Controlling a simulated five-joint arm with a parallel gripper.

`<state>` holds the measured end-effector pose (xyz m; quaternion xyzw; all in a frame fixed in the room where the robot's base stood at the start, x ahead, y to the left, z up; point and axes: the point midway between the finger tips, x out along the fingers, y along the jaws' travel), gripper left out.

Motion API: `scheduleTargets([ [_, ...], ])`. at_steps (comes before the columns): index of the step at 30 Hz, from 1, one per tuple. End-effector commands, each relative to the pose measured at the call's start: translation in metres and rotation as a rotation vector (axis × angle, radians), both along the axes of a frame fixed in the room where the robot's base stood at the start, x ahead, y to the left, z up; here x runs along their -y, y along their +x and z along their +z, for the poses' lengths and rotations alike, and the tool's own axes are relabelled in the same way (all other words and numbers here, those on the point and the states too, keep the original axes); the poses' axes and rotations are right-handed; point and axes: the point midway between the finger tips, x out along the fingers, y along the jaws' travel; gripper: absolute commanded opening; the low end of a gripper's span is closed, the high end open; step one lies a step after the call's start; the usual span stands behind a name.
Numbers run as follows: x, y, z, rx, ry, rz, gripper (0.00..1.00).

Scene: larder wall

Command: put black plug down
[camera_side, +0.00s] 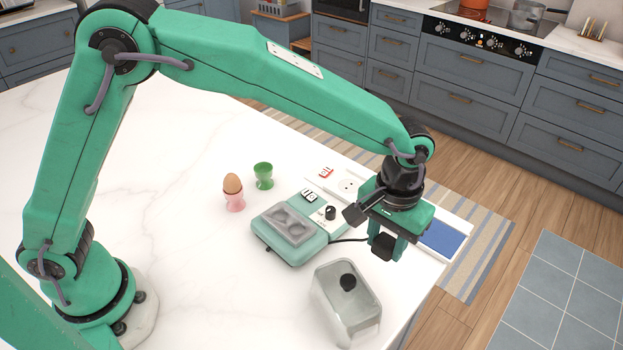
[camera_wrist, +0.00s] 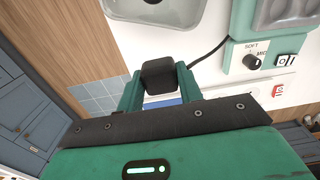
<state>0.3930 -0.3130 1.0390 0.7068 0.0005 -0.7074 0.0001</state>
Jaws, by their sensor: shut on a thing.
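My gripper (camera_side: 386,240) is shut on the black plug (camera_side: 383,247), which hangs between its two green fingers. The plug also shows in the wrist view (camera_wrist: 158,74) as a dark block between the fingers. A black cord (camera_side: 348,240) runs from the teal egg cooker (camera_side: 284,248) toward the plug. The plug is over the worktop, right of the cooker and behind the clear lid. I cannot tell its exact height. A white panel with a round socket (camera_side: 349,185) and a red switch (camera_side: 326,173) lies behind, partly hidden by my gripper.
The clear lid (camera_side: 347,310) with a black knob stands near the worktop's front edge. A brown egg (camera_side: 233,184) sits in a pink cup (camera_side: 234,202); a green egg cup (camera_side: 263,176) stands beside it. A blue pad (camera_side: 443,239) lies to the right. The left worktop (camera_side: 170,190) is clear.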

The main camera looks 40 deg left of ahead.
Motion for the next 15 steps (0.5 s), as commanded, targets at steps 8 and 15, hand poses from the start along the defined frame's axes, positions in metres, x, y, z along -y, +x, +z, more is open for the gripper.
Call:
scheduleTargets([
  [8,-0.023,0.041,-0.028,-0.001,0.0,0.003,0.0],
  [15,-0.038,0.069,-0.048,0.001,-0.001,0.001,0.0],
])
